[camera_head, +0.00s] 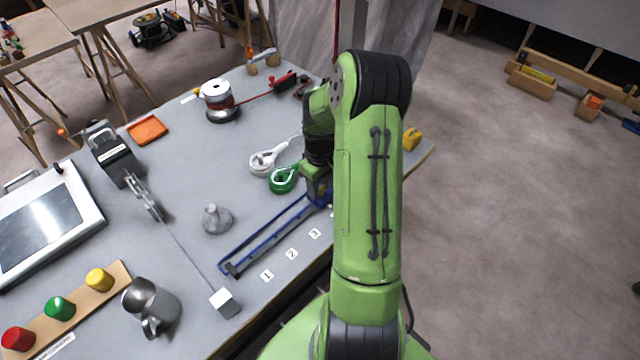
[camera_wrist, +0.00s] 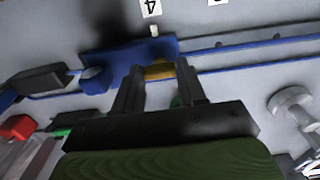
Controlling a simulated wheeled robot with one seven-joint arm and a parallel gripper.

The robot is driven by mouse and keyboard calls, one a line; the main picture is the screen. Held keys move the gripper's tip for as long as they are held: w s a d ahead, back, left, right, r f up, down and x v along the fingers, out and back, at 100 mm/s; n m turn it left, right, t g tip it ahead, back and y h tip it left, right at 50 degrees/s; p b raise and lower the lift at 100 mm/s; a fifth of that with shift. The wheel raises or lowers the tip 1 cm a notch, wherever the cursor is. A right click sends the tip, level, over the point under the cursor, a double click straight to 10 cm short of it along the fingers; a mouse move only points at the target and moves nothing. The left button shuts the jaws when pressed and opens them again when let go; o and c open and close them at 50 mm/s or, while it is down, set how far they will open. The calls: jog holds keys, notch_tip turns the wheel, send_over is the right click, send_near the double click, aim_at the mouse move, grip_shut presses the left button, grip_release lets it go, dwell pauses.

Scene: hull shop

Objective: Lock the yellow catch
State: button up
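A small yellow catch (camera_wrist: 159,71) shows in the wrist view on a blue block (camera_wrist: 125,56) on the blue rail. My gripper (camera_wrist: 160,72) is at the catch. Its two fingers are apart, one on each side of the yellow part. I cannot tell whether they touch it. In the head view the blue rail frame (camera_head: 262,240) lies along the table's near edge. Its right end and my gripper (camera_head: 318,190) are mostly hidden by my arm. Number label 4 (camera_wrist: 151,8) is just beyond the block.
Labels 1, 2 and 3 (camera_head: 315,234) lie beside the rail. A grey knobbed piece (camera_head: 216,219), green tape roll (camera_head: 283,180) and white roll (camera_head: 262,163) stand nearby. A metal mug (camera_head: 152,306) and white cube (camera_head: 224,302) are at the front left. A yellow object (camera_head: 411,139) is at the right edge.

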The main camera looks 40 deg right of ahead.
jog(key=c, duration=0.4)
jog(key=shift+m, duration=0.4)
jog(key=m, duration=0.3)
jog(key=shift+m, duration=0.3)
jog(key=m, duration=0.3)
jog(key=shift+m+b, duration=0.35)
jog(key=shift+m, duration=0.05)
jog(key=m, duration=0.5)
jog(key=shift+m+b, duration=0.3)
jog(key=shift+m, duration=2.1)
